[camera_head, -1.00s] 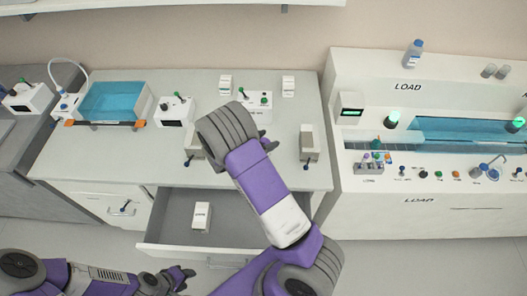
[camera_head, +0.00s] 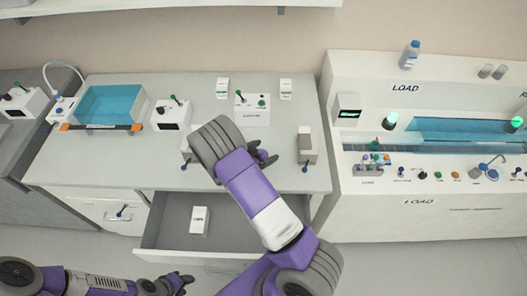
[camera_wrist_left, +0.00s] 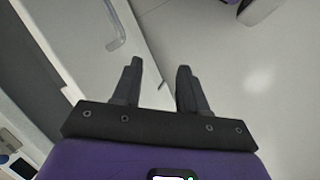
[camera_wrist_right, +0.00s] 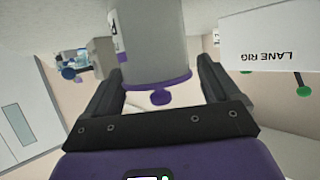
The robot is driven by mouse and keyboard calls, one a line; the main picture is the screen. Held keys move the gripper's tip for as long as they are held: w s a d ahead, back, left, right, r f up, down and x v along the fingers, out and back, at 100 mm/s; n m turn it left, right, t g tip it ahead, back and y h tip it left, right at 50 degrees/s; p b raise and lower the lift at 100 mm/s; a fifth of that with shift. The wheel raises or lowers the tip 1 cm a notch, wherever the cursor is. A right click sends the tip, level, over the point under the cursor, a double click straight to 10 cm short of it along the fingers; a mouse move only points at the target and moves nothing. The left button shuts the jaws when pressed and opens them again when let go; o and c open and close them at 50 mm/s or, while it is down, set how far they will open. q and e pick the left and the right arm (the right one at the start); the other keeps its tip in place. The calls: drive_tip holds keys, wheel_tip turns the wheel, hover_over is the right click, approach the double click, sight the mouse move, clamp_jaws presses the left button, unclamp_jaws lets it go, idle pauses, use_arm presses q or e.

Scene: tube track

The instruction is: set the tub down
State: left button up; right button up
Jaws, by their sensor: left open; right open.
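A grey cylindrical tub with a purple rim and purple knob (camera_wrist_right: 158,52) shows in the right wrist view, which looks upside down. It lies between the two fingers of my right gripper (camera_wrist_right: 160,92), which is open; whether a finger touches it I cannot tell. In the head view my right gripper (camera_head: 264,156) is over the middle counter, and I cannot make out the tub there; my forearm covers part of that area. My left gripper (camera_head: 184,281) is open and empty low at the left, and its fingers show in the left wrist view (camera_wrist_left: 158,88).
The middle counter (camera_head: 80,165) carries a blue bath (camera_head: 108,104), small control boxes and a grey-white block (camera_head: 307,146). An open drawer (camera_head: 165,228) below holds a white box (camera_head: 199,221). A white LOAD machine (camera_head: 430,205) stands right. A white LANE RIG box (camera_wrist_right: 270,40) is near the tub.

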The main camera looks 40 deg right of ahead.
drive_tip(key=p+v, duration=0.1)
drive_tip(key=v, duration=1.1)
